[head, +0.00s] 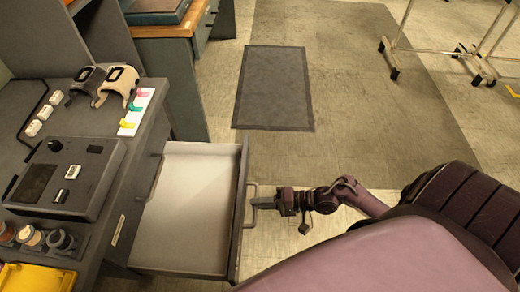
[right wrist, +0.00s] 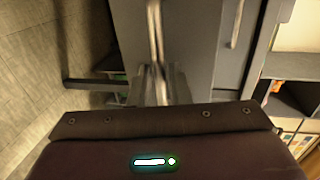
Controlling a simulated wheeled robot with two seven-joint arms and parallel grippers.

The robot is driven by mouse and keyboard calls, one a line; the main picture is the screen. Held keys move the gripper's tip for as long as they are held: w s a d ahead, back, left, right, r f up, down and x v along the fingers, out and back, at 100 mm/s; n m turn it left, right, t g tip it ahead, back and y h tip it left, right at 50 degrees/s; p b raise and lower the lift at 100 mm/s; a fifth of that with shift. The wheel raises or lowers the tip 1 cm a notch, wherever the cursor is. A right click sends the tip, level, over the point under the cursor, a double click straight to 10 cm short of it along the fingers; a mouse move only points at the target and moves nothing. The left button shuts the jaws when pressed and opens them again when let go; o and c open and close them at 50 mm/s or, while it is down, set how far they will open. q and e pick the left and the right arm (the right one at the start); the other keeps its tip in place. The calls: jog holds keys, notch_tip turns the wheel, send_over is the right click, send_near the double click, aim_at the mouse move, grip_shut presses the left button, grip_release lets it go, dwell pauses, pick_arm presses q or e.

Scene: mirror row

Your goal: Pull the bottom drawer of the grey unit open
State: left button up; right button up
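The grey unit (head: 118,215) is on the left in the head view. One of its drawers (head: 188,215) stands well open, with an empty pale inside and a dark front panel (head: 240,215). My right gripper (head: 258,203) is at the bar handle (head: 249,190) on that front. In the right wrist view the fingers (right wrist: 152,88) look closed around the handle bar (right wrist: 156,35), somewhat blurred. A second handle (right wrist: 238,22) shows on a grey front to the right there. Which level the open drawer is at cannot be told for sure. My left gripper is not in view.
On the unit's top are a dark device (head: 65,178), a cream-and-black item (head: 105,85), small jars (head: 32,238) and a yellow tray (head: 38,277). A dark floor mat (head: 273,88) lies ahead. A wheeled rack (head: 395,50) stands far right. The floor between is clear.

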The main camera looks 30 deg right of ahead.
jog(key=shift+o, duration=1.2)
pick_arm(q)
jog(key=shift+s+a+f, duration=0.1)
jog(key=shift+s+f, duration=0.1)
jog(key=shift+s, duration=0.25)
pick_arm(e)
jog(key=v, duration=0.7)
jog(key=shift+s+d, duration=0.25)
jog(key=shift+d, duration=0.1)
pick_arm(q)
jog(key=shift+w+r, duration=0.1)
